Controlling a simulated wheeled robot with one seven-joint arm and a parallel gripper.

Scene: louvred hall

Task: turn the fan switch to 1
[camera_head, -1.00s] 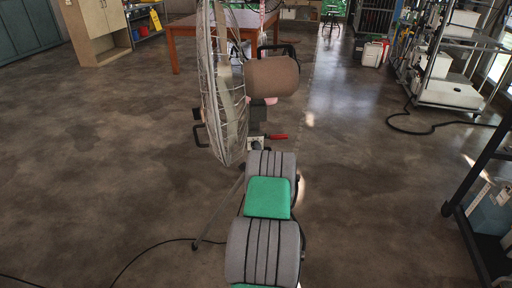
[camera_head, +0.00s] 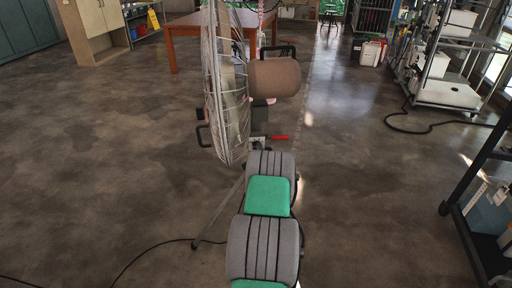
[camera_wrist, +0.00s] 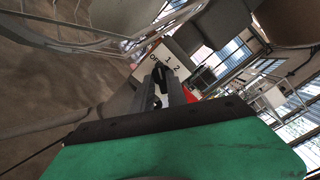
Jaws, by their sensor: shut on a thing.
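The fan stands upright on the floor, its wire cage (camera_head: 226,95) seen almost edge-on in the head view, with a brown motor housing (camera_head: 275,77) to its right. In the wrist view the pale switch panel (camera_wrist: 168,58) shows the labels OFF, 1 and 2. My gripper (camera_wrist: 166,88) is at this panel, its fingers shut on the dark switch knob (camera_wrist: 160,72). The fingers partly hide the knob, so I cannot tell exactly which label it points at. In the head view my arm hides most of the panel and the gripper.
A red-handled part (camera_head: 280,137) sticks out beside the fan. A black cable (camera_head: 145,255) runs over the floor at lower left. A wooden table (camera_head: 190,32) stands behind, a wheeled rack (camera_head: 455,75) at right. Open floor lies left of the fan.

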